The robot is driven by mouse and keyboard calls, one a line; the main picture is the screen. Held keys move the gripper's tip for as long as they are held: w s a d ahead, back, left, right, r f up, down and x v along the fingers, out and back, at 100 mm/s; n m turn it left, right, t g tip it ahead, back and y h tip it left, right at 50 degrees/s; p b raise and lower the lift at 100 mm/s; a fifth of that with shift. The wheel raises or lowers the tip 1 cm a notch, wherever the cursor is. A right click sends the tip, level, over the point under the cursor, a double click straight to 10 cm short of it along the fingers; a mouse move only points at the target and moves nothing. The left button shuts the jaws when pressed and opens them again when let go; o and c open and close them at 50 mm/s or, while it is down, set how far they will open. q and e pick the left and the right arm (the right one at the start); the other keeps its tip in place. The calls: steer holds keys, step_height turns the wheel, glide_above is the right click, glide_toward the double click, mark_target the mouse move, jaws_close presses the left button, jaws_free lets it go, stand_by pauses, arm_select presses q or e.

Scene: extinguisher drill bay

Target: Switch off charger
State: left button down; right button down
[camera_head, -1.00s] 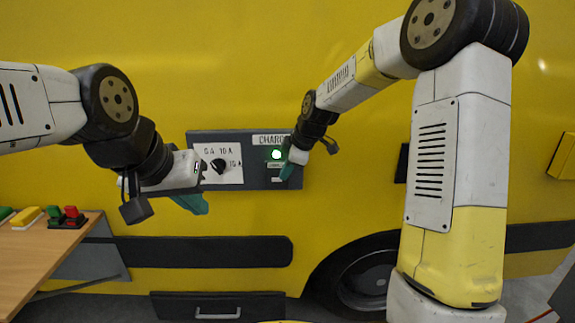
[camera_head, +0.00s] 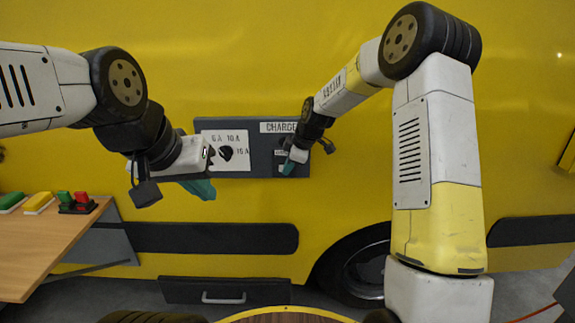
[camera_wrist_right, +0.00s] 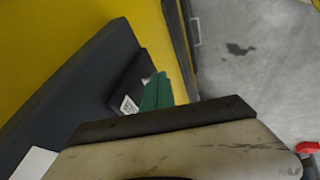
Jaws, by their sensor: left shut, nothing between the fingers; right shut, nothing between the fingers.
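The dark grey charger panel (camera_head: 262,172) is mounted on the yellow wall, with a part-hidden charger label (camera_head: 278,127) at its top right. A black knob (camera_head: 227,153) sits on its white dial plate. My right gripper (camera_head: 289,168) is shut and empty, its green fingertips at the panel's right part. In the right wrist view these fingertips (camera_wrist_right: 157,92) are beside a raised dark block with a small white label (camera_wrist_right: 130,105); contact is unclear. No lit green lamp shows; it may be off or hidden. My left gripper (camera_head: 203,189) is shut and empty by the panel's lower left edge.
A wooden table (camera_head: 55,240) at the left holds a green block (camera_head: 11,202), a yellow block (camera_head: 38,202) and red and green pieces (camera_head: 77,202). A drawer with a handle (camera_head: 223,297) and a wheel (camera_head: 365,272) are below the panel.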

stand_by(0.3)
steer(key=shift+r, duration=0.8)
